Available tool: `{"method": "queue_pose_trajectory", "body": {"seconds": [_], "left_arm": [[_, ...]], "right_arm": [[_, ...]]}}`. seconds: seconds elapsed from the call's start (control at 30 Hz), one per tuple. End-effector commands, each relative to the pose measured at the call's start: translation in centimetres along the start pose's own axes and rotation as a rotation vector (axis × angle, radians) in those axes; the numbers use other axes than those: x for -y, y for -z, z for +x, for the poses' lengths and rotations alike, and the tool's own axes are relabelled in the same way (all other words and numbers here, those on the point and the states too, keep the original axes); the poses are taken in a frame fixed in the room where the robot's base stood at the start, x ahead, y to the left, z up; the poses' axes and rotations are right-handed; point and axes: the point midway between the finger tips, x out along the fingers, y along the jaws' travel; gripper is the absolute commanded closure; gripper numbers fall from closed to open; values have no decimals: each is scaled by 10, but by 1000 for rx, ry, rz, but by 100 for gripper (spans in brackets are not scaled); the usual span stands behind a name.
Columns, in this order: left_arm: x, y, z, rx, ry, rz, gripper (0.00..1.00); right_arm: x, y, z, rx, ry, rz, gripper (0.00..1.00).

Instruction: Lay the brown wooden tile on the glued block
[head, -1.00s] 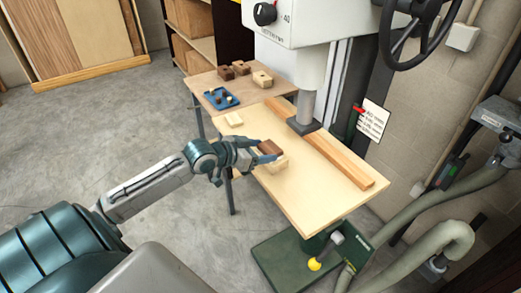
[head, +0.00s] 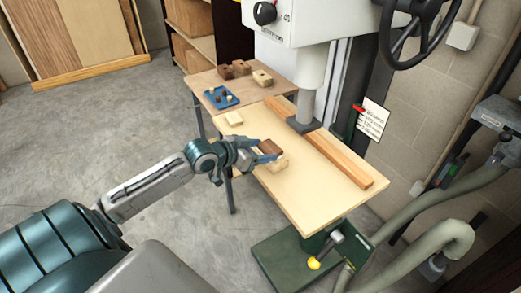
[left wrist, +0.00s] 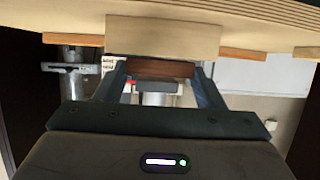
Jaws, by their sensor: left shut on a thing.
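The brown wooden tile (head: 270,146) is between the fingers of my left gripper (head: 263,152), which is shut on it, above the pale glued block (head: 275,164) on the drill table. In the left wrist view, which looks upside down, the brown tile (left wrist: 160,69) shows between the two fingers, right against or very close to the pale block (left wrist: 162,36). I cannot tell whether they touch. No glue shows on the block, as its top is mostly hidden. My right gripper is not in view.
The pale drill table (head: 310,200) has free room at its front. A wooden fence strip (head: 345,163) lies along its right side, near the drill column. A small pale piece (head: 234,119) lies at its back left. Behind, a side table holds a blue tray (head: 220,98) and several blocks.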

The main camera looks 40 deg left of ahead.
Motion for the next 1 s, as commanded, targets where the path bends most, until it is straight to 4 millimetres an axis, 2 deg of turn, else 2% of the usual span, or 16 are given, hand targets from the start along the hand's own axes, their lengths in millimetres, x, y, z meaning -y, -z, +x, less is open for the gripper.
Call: {"method": "queue_pose_trajectory", "body": {"seconds": [0.43, 0.47, 0.53, 0.6, 0.77, 0.87, 1.0], "left_arm": [[0, -2, 1, 0, 0, 0, 59], [0, -2, 1, 0, 0, 0, 35], [0, -2, 1, 0, 0, 0, 22], [0, -2, 1, 0, 0, 0, 12], [0, -2, 1, 0, 0, 0, 12], [0, -2, 1, 0, 0, 0, 0], [0, -2, 1, 0, 0, 0, 0]], "right_arm": [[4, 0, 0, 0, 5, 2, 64], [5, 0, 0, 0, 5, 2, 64], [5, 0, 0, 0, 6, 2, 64], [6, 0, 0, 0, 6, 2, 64], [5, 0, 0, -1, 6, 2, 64], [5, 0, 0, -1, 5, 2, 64], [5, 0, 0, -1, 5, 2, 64]]}}
